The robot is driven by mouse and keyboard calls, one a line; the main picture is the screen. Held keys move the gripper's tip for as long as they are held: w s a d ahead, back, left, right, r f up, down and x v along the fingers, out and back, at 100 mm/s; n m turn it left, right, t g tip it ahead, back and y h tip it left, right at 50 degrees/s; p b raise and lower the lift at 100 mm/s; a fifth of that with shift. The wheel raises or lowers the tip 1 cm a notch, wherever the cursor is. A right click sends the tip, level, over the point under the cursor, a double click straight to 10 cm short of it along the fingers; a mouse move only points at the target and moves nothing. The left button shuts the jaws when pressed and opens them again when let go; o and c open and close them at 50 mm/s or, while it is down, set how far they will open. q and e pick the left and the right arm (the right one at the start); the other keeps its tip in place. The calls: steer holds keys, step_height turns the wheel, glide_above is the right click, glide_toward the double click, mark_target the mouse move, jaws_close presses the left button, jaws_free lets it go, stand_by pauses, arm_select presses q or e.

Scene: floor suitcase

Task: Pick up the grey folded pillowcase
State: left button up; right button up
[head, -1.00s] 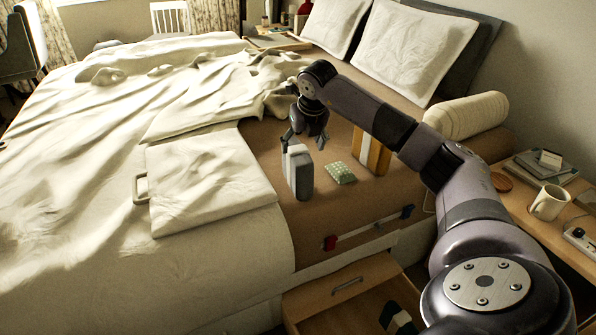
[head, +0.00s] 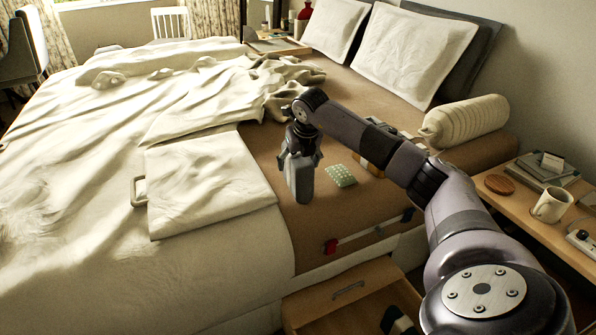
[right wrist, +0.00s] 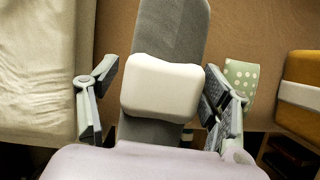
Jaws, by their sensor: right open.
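The grey folded pillowcase (head: 302,186) stands on the brown part of the bed, beside the white folded cover. In the right wrist view the grey pillowcase (right wrist: 168,32) runs up the middle, with a white band or pad (right wrist: 163,88) across it. My right gripper (head: 301,158) is directly above it, pointing down. In the right wrist view the open fingers of my right gripper (right wrist: 158,85) lie on either side of the pillowcase. Whether they touch it is unclear. My left gripper is not in view.
A green dotted cloth (head: 340,176) lies just right of the pillowcase. An orange bundle with a white band (right wrist: 300,95) is farther right, partly behind my arm in the head view. An open drawer (head: 345,290) and a nightstand (head: 519,208) are near the bed's side.

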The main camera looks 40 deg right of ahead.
steer(key=shift+f, duration=0.25)
stand_by(0.4)
steer(key=c, duration=1.6)
steer(key=shift+o, duration=0.2)
steer(key=shift+r, duration=0.1)
